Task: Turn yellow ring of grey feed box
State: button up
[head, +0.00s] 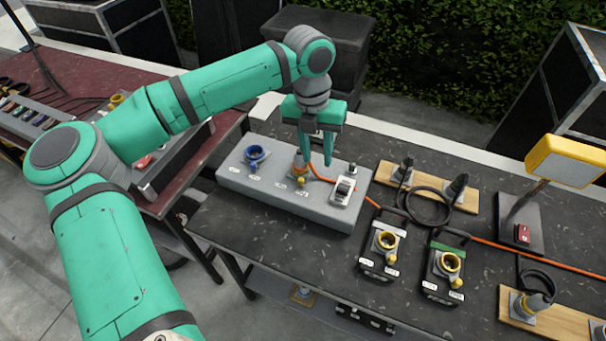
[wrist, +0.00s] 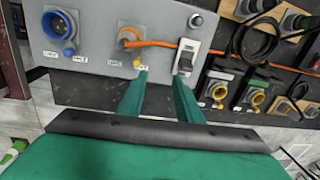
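The grey feed box (head: 270,187) lies on the dark table, with a blue socket (head: 255,155) at its left and a white switch (head: 344,189) at its right. Between them is a socket with an orange cable and a yellow-orange ring (head: 299,168); a yellow knob (head: 300,181) shows at its near side. In the wrist view the ring (wrist: 129,36) and knob (wrist: 137,63) lie beyond the left fingertip. My gripper (head: 317,160) is open and empty above the box, its fingers partly hiding the socket; in the wrist view its fingertips (wrist: 159,76) are apart. Contact with the ring cannot be told.
The orange cable (head: 320,179) runs right from the socket. Two small boxes with yellow rings, a black one (head: 380,262) and a green-edged one (head: 442,272), stand to the right. Wooden boards with connectors (head: 428,184) and a yellow lamp (head: 568,160) stand farther right.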

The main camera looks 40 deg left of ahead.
aim_at(301, 179)
jog(key=shift+n+y, duration=0.3)
jog(key=shift+y, duration=0.3)
jog(key=a+f, duration=0.1)
jog(key=f, duration=0.2)
jog(key=s+a+f, duration=0.1)
jog(key=f, duration=0.2)
jog(key=a+f, duration=0.1)
jog(key=f, duration=0.3)
jog(key=shift+s+a, duration=0.3)
jog(key=shift+a, duration=0.05)
